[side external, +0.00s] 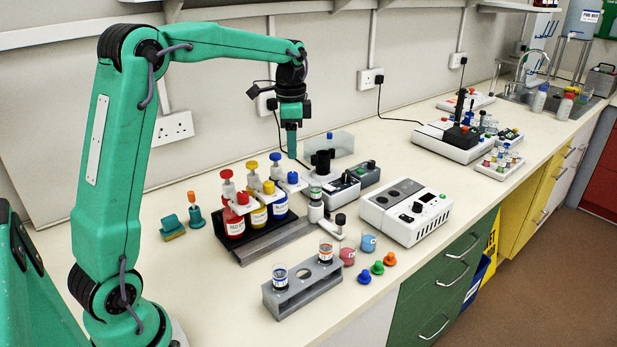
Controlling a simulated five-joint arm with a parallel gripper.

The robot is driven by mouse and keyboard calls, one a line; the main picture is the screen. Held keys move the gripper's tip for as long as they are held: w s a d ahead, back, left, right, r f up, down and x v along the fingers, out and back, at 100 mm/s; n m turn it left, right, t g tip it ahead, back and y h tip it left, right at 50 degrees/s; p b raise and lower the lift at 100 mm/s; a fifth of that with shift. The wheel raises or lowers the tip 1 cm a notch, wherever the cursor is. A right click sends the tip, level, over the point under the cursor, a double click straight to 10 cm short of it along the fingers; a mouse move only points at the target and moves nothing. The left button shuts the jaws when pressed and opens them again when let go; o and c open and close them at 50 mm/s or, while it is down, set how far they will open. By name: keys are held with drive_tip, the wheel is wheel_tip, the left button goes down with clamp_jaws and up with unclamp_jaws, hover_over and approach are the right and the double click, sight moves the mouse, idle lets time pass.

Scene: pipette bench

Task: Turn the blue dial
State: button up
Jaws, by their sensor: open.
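Blue round parts show in several places, and none is clearly marked as the dial. The blue-labelled bottle (279,209) has a blue top cap (275,157) and a blue side knob (292,178). A separate blue knob-shaped piece (364,277) lies near the counter's front edge. My gripper (291,154) points down, open and empty, in the air around the back right of the bottles. It appears apart from them. Its fingers are seen nearly edge-on, so the gap is hard to see.
Red (233,222) and yellow bottles (258,212) stand beside the blue one. In front is a grey rack (303,292) with two small jars. A white device (406,211) stands to the right. Green (377,267) and orange pieces (389,258) lie by the edge.

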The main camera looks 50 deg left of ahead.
sight(293, 173)
drive_tip(key=shift+f, duration=0.15)
drive_tip(key=shift+f, duration=3.8)
drive_tip(key=shift+c, duration=0.3)
drive_tip(key=c, duration=0.9)
